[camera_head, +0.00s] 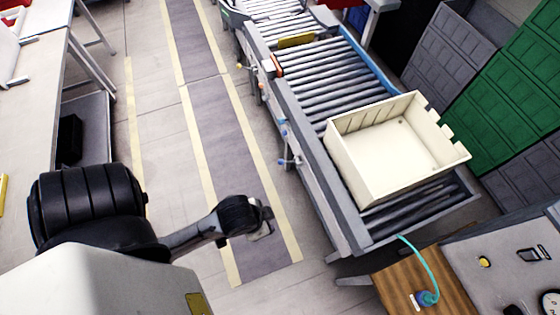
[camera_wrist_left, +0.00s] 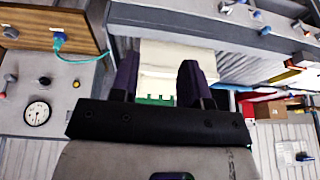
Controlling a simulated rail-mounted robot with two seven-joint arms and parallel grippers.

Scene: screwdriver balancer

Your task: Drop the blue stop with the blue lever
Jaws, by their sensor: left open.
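Small blue-marked fittings sit on the near side rail of the roller conveyor (camera_head: 319,180), one of them a blue lever (camera_head: 283,162) sticking out toward the aisle. Blue knobs on the rail also show at the top right of the left wrist view (camera_wrist_left: 265,30). I cannot make out a blue stop; the cream crate (camera_head: 350,165) covers part of the rollers. My left gripper (camera_head: 264,222) is over the floor aisle, apart from the lever and to its lower left. In the left wrist view its two dark fingers (camera_wrist_left: 158,84) are spread, with nothing held. My right gripper is not in view.
A yellow plate (camera_head: 297,40) stands across the rollers farther up, with yellow-knobbed levers (camera_head: 240,66) on the rail. A wooden board with a teal hose (camera_head: 424,298) and a grey gauge panel (camera_head: 505,265) are at the lower right. The aisle (camera_head: 225,150) is clear.

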